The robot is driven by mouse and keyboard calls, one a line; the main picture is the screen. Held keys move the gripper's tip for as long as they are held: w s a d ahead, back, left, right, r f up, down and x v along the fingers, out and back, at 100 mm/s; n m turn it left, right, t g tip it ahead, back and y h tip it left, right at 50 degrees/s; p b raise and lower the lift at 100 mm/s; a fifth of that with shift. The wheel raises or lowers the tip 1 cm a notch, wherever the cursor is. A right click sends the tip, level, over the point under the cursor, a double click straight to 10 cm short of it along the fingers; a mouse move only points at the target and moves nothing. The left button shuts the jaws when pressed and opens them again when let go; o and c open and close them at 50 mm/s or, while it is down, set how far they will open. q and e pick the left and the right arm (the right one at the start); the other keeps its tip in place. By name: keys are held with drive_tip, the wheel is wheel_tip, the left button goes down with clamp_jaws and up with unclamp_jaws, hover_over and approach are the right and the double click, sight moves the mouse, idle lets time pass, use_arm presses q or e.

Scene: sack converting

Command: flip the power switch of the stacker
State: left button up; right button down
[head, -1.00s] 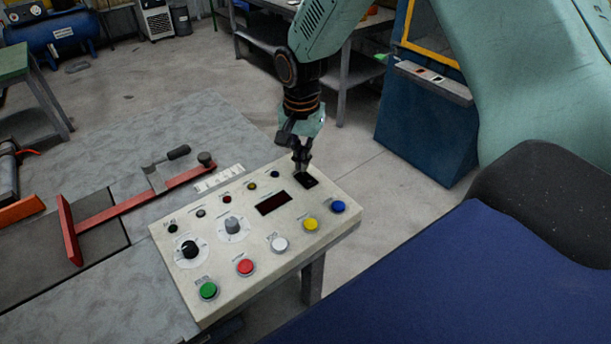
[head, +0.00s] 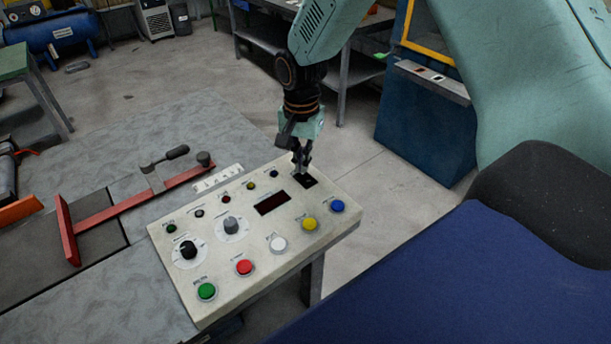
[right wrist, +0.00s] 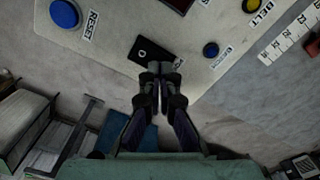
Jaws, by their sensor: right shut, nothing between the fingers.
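The control panel (head: 259,259) is a pale slanted box with knobs, lamps and coloured buttons. A black rocker switch (head: 309,184) sits near its far right corner, partly hidden by my right gripper. In the right wrist view the black switch (right wrist: 143,49) shows a small pale round mark near one end. My right gripper (head: 301,173) is shut and empty, pointing down at the switch. In the right wrist view the closed fingertips (right wrist: 158,70) overlap the switch's near right end; I cannot tell whether they touch it. My left gripper is not in view.
A blue button (head: 338,207) and a dark red display (head: 272,203) lie close to the switch. A red bar with a black handle (head: 178,152) lies on the grey table at left. Open floor lies beyond the panel.

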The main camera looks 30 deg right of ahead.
drive_tip(key=shift+a+f, duration=0.1)
drive_tip(key=shift+f, duration=0.05)
drive_tip(key=shift+f, duration=0.2)
drive_tip(key=shift+f, duration=0.3)
idle(0.3)
drive_tip(key=shift+r, duration=0.15)
wheel_tip(320, 180, up, 7)
drive_tip(key=p, duration=0.7)
idle(0.6)
